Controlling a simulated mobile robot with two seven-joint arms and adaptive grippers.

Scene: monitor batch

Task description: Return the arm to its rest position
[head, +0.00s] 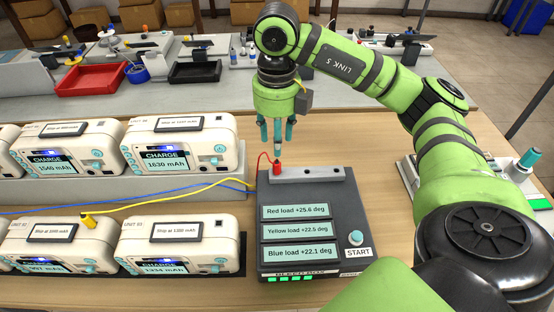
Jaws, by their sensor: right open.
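My right arm, green with dark joints, reaches in from the right and bends down at its wrist. My right gripper (277,138) points down with its teal fingers apart. It hangs just above a red plug (277,167), which stands upright at the back left edge of a dark box (310,203) on the table. I cannot tell whether the fingers touch the plug. The box's screens show red, yellow and blue load angles. My left gripper is not in view.
White monitors (180,147) stand in two rows at the left; a yellow plug (86,221) sits on one. Yellow and blue cables (200,193) run to the box. A red tray (90,79) and a black tray (195,72) lie behind. More equipment (524,168) stands at right.

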